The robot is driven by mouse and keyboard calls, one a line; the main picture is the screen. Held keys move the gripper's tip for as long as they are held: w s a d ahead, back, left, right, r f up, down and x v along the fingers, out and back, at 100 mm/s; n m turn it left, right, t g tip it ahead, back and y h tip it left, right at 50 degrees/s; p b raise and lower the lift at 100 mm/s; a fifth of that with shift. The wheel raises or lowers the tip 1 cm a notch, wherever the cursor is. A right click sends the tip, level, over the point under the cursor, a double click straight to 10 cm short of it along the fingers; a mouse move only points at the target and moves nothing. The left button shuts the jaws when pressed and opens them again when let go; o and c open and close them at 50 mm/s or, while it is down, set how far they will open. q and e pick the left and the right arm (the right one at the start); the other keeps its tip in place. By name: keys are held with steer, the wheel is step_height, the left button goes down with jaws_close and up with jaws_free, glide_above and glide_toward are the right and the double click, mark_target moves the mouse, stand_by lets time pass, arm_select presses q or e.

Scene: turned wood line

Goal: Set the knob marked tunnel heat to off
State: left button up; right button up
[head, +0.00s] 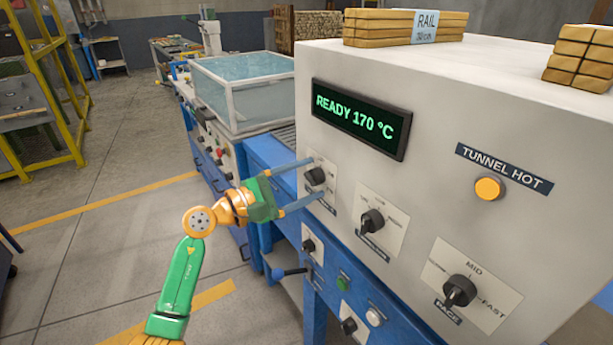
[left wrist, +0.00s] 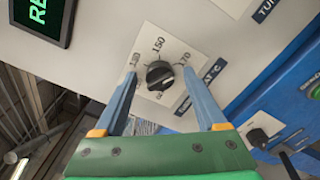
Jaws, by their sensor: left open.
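A black knob (head: 315,176) sits on a white plate at the left end of the pale cabinet face. In the left wrist view the same knob (left wrist: 159,76) has marks reading 130, 150 and 170 around it. Its dark label is partly hidden by a finger and ends in "°C"; I cannot read the full name or tell the pointer setting surely. My left gripper (head: 316,178) is open, its two fingers on either side of this knob. A second black knob (head: 372,221) has a label too small to read. A third knob (head: 460,291) is marked pace. My right gripper is not in view.
The display (head: 360,118) reads "READY 170 °C". An amber lamp (head: 489,188) labelled tunnel hot looks lit. Wood bundles (head: 405,27) lie on the cabinet top. Smaller controls sit on the blue frame below. A glazed box (head: 240,92) stands behind; floor is open at left.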

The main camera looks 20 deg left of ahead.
arm_select(q)
steer(key=shift+s, duration=0.15)
steer(key=shift+c, duration=1.1)
jaws_close()
